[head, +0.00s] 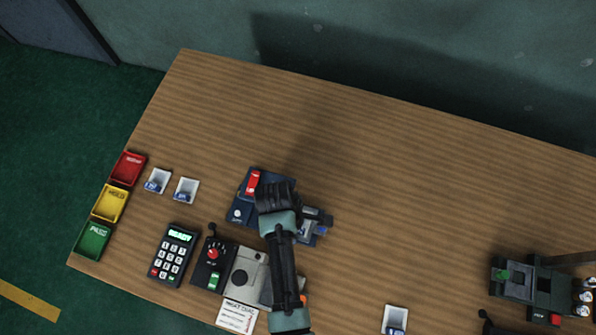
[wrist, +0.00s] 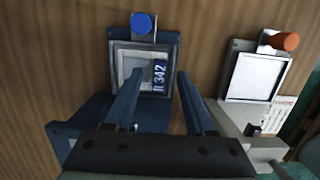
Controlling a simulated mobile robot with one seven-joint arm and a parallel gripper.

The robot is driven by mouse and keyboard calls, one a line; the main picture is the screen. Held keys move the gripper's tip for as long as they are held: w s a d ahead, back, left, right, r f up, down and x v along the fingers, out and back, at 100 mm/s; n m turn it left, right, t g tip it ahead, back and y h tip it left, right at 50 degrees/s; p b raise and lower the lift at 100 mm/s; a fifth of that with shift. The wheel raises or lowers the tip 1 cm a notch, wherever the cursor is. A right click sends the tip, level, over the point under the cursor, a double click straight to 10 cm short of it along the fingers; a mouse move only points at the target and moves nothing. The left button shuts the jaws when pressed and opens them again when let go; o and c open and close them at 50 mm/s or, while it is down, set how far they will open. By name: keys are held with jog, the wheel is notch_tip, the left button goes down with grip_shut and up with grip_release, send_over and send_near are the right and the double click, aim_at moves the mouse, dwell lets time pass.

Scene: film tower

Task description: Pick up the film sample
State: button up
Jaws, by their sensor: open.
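A film sample (wrist: 160,73) with a blue label reading "R 342" sits in the grey square frame of a dark blue device (wrist: 75,140) in the wrist view. The frame has a blue knob (wrist: 141,22) at its top. My gripper (wrist: 159,82) is open, with its two blue-looking fingers over the near part of the frame, one either side of the label. I cannot tell whether the fingers touch anything. In the head view, my gripper (head: 318,217) is over the right part of the blue device (head: 241,212), and my arm hides much of it.
Small white trays (head: 186,190) with blue-labelled pieces stand at left, another (head: 396,318) at front. Red (head: 129,168), yellow (head: 111,203) and green (head: 93,240) bins line the left edge. A keypad (head: 173,255) and a grey device (head: 246,270) stand close by. The table's back is clear.

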jog(key=shift+f, duration=0.15)
grip_shut()
dwell(0.5)
